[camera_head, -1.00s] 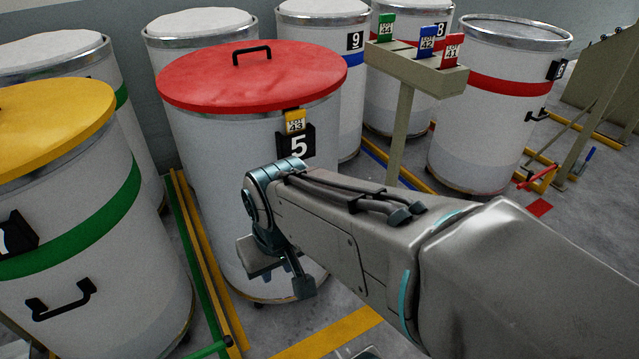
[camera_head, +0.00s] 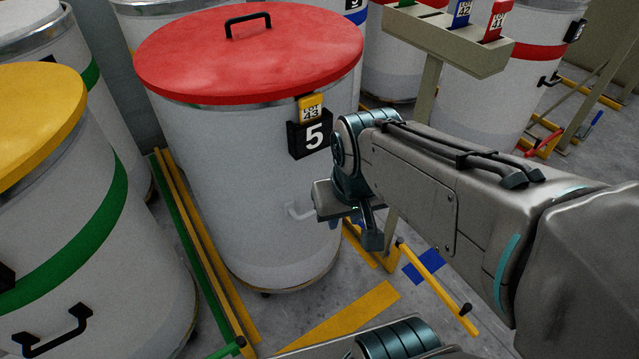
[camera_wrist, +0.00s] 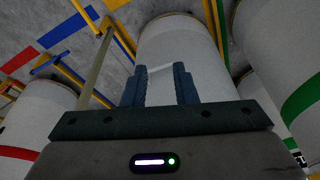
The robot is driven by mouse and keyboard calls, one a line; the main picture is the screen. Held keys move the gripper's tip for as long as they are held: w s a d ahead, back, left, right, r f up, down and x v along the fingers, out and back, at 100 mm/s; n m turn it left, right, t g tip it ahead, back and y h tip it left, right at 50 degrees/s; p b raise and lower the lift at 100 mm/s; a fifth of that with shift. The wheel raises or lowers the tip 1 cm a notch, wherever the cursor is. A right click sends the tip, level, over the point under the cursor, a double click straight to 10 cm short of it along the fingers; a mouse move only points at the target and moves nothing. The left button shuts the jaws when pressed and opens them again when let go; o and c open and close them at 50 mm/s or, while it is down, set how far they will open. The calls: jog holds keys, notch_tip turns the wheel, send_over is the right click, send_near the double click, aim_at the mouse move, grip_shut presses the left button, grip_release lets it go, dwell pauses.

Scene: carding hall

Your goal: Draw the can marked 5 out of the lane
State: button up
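The can marked 5 (camera_head: 225,160) is a large white drum with a red lid (camera_head: 250,50), a black number plate (camera_head: 313,138) and a yellow tag reading 43. It stands upright in its lane. A pale handle (camera_head: 299,212) shows low on its front. My gripper (camera_head: 318,213) is at the can's front right, close to this handle and partly hidden behind my wrist. In the wrist view my gripper (camera_wrist: 161,84) has its two fingers apart, with the can (camera_wrist: 183,45) ahead and the handle (camera_wrist: 160,68) across the gap. I cannot tell whether they touch.
Yellow and green rails (camera_head: 200,260) run along the lane's left side. A yellow bar (camera_head: 435,288) with a black end slants outward at the right. A can with a green band (camera_head: 85,240) stands close left. A tag stand (camera_head: 450,42) is behind right. Floor in front is partly clear.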

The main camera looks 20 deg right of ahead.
jog(key=w+d+f+m+b, duration=0.1)
jog(key=w+f+m+b, duration=0.3)
jog(key=f, duration=0.5)
jog(key=w+d+f+m+b, duration=0.1)
jog(key=w+f+b, duration=0.3)
jog(key=f, duration=0.6)
jog(key=w+d+f+m+b, duration=0.1)
jog(key=w+f+m+b, duration=0.15)
jog(key=f+b, duration=0.5)
jog(key=w+d+m+t+y+b, duration=0.1)
jog(key=w+m+t+y+b, duration=0.2)
jog(key=w+m+t+b, duration=0.3)
jog(key=shift+w+d+m+t+b, duration=0.2)
jog(key=shift+m+t+b, duration=0.15)
jog(key=shift+t, duration=0.55)
jog(key=shift+w+a+r, duration=0.1)
jog(key=shift+a, duration=0.05)
